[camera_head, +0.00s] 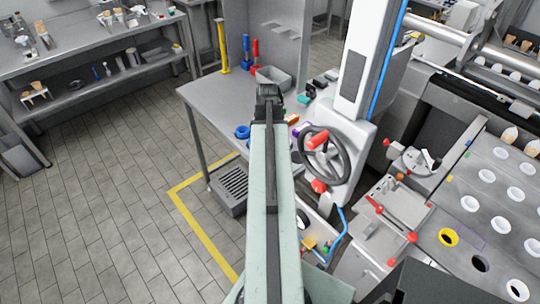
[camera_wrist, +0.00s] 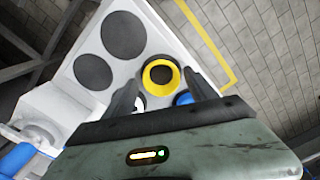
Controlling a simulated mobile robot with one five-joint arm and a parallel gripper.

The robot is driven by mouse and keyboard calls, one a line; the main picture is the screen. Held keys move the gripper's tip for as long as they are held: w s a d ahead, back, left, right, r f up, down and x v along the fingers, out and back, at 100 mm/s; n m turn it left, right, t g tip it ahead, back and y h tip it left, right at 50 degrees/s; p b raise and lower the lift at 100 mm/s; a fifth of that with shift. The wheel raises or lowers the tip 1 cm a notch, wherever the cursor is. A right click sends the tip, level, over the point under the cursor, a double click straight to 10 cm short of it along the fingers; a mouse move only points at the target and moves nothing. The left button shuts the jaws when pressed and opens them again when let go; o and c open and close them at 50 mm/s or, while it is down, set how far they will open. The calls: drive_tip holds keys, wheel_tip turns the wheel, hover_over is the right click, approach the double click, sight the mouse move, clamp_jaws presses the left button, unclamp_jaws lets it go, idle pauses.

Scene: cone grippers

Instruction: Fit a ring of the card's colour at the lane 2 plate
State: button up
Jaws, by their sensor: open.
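In the wrist view, my gripper (camera_wrist: 161,78) is open, with one dark finger on each side of a yellow ring (camera_wrist: 146,77). The ring lies on a white tray (camera_wrist: 100,34) with large dark round spots, and no hold on it shows. Part of a blue ring (camera_wrist: 183,98) shows by the right finger, and a white round piece (camera_wrist: 137,103) by the left finger. In the head view, my arm hides the gripper. A grey plate (camera_head: 440,262) at the right carries another yellow ring (camera_head: 448,238) and white cups. I cannot identify the card or the lane numbers.
A grey table (camera_head: 212,98) holds blue rings (camera_head: 242,131) and a bin (camera_head: 273,78). A white machine column with a black handwheel (camera_head: 343,158) stands right of my arm. A clamp fixture with red knobs (camera_head: 376,204) stands before the grey plate. The floor at left is clear.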

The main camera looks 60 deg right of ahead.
drive_tip(key=c, duration=0.8)
drive_tip(key=shift+w+r+p, duration=0.1)
drive_tip(key=shift+r+p, duration=2.4)
drive_tip(key=shift+r, duration=0.05)
